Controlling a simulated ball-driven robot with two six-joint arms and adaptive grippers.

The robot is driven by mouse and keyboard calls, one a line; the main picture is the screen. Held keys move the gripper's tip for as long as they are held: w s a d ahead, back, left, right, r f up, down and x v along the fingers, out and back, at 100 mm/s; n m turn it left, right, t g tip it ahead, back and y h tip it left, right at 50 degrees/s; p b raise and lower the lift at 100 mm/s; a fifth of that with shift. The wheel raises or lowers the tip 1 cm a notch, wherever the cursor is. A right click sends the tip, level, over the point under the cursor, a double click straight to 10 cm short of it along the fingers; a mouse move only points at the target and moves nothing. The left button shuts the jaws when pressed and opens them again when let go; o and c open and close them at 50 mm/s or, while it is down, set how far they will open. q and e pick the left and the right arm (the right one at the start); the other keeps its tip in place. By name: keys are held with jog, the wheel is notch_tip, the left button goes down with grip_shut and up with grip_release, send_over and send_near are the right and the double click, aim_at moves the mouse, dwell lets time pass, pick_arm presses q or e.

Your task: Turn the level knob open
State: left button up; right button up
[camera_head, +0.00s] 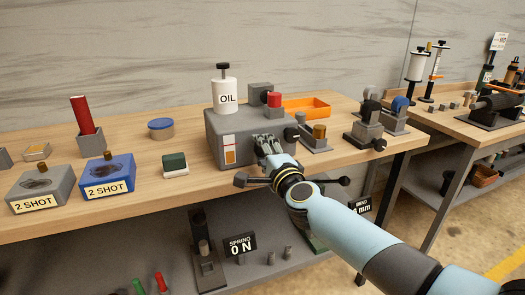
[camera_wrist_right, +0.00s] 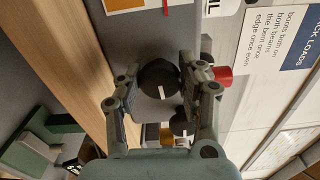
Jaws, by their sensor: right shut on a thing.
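The grey box unit (camera_head: 215,130) stands on the wooden bench with a white level-window panel on its front. My right gripper (camera_head: 266,143) reaches the front face of this box and hides the knob there in the head view. In the right wrist view a round black knob (camera_wrist_right: 156,74) with a white mark sits between the two fingers of my right gripper (camera_wrist_right: 158,95), which is shut on it. I take it as the level knob; no label on it can be read. The white mark runs roughly along the fingers. My left gripper is not in view.
A second dark knob (camera_wrist_right: 182,125) with a white mark lies close by. A red button (camera_head: 274,99), a white OIL bottle (camera_head: 225,96) and an orange tray (camera_head: 307,107) are on or behind the box. A green-and-white block (camera_head: 175,165) stands left of it.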

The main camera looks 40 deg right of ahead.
dwell(0.4)
jog(key=o, duration=1.2)
jog(key=shift+s, duration=0.1)
jog(key=v, duration=1.2)
